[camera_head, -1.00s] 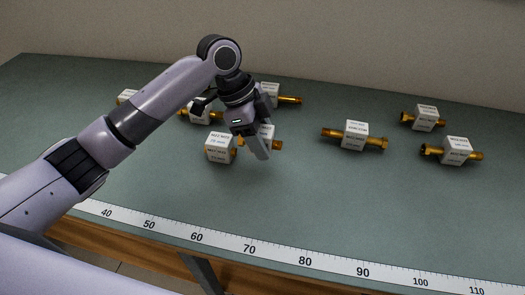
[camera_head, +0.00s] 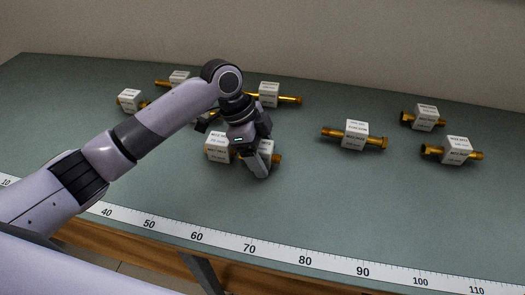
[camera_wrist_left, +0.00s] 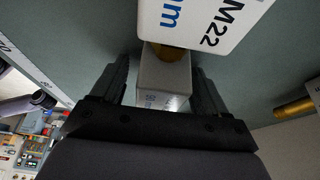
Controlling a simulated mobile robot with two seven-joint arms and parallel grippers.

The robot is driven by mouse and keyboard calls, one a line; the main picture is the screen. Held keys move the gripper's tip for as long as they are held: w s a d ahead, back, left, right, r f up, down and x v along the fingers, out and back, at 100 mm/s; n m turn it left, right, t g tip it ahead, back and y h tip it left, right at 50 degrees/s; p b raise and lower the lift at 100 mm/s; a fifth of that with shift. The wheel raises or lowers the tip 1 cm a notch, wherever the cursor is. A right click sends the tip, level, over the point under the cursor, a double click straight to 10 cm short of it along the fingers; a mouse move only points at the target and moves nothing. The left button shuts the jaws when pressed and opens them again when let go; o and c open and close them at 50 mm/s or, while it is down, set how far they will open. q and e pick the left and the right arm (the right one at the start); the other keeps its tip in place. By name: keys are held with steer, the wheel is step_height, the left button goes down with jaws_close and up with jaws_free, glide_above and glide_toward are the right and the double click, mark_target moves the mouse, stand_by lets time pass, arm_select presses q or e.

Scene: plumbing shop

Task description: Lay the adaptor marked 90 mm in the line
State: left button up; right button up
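The adaptors are white labelled blocks on brass pipe pieces. My left gripper (camera_head: 257,166) is low over two of them, one with its block at its left (camera_head: 217,148) and one partly hidden behind its fingers (camera_head: 267,148). In the left wrist view my left gripper (camera_wrist_left: 160,88) is open, with a white block (camera_wrist_left: 163,75) between its fingers; contact cannot be told. Just beyond, a larger block (camera_wrist_left: 200,20) reads "M22" and part of "mm". I cannot read a 90 mm mark on any block. My right gripper is not in view.
Other adaptors lie at the middle right (camera_head: 355,134), far right (camera_head: 457,150), back right (camera_head: 425,117), back (camera_head: 268,94) and back left (camera_head: 130,99). A white ruler strip (camera_head: 275,251) runs along the front edge of the green bench (camera_head: 330,205). The bench between is clear.

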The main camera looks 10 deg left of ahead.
arm_select(q)
steer(key=v, duration=1.2)
steer(key=shift+s+r, duration=0.1)
steer(key=shift+s, duration=0.05)
